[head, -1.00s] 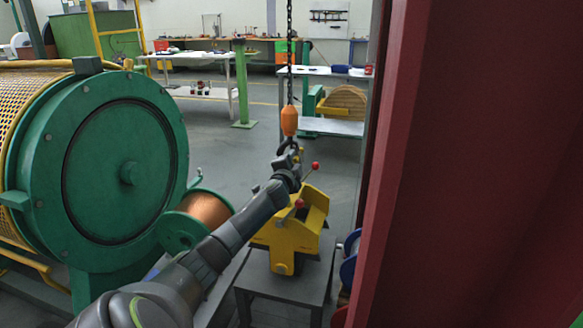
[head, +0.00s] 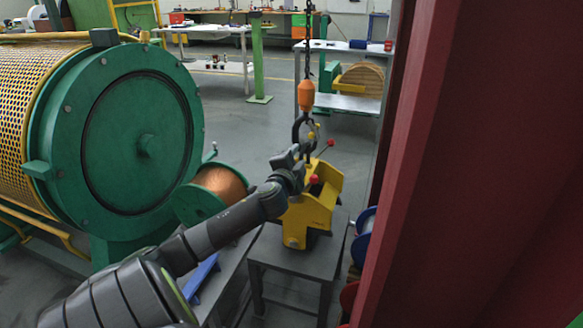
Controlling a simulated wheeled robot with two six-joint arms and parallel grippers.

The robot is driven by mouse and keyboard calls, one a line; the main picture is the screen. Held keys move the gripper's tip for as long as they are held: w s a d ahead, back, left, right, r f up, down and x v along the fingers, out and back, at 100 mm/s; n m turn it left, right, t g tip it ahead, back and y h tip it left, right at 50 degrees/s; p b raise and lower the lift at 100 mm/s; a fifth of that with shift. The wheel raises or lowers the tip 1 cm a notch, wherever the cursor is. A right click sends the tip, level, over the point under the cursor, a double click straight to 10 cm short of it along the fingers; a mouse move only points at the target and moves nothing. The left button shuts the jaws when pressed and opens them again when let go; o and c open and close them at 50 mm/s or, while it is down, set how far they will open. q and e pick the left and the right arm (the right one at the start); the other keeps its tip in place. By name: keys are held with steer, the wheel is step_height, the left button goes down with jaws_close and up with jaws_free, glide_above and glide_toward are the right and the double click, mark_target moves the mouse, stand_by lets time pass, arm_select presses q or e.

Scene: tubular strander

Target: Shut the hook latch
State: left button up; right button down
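The dark hook (head: 297,130) hangs from a chain under an orange block (head: 306,94) in the head view. A small yellow part, seemingly its latch (head: 312,133), shows at the hook's right side; whether it is open or shut is too small to tell. My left gripper (head: 298,154) is just below the hook in the picture. Contact with the hook or latch cannot be made out. The gripper's fingers are small and partly hidden by its own wrist, so their opening is unclear. My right gripper is not in view.
A yellow machine part (head: 312,215) with red-knobbed levers stands on a grey table (head: 300,262) behind my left arm. A large green drum (head: 140,140) and a copper spool (head: 220,183) are at left. A dark red column (head: 390,200) blocks the right side.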

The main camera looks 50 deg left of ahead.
arm_select(q)
steer(key=shift+v, duration=2.35)
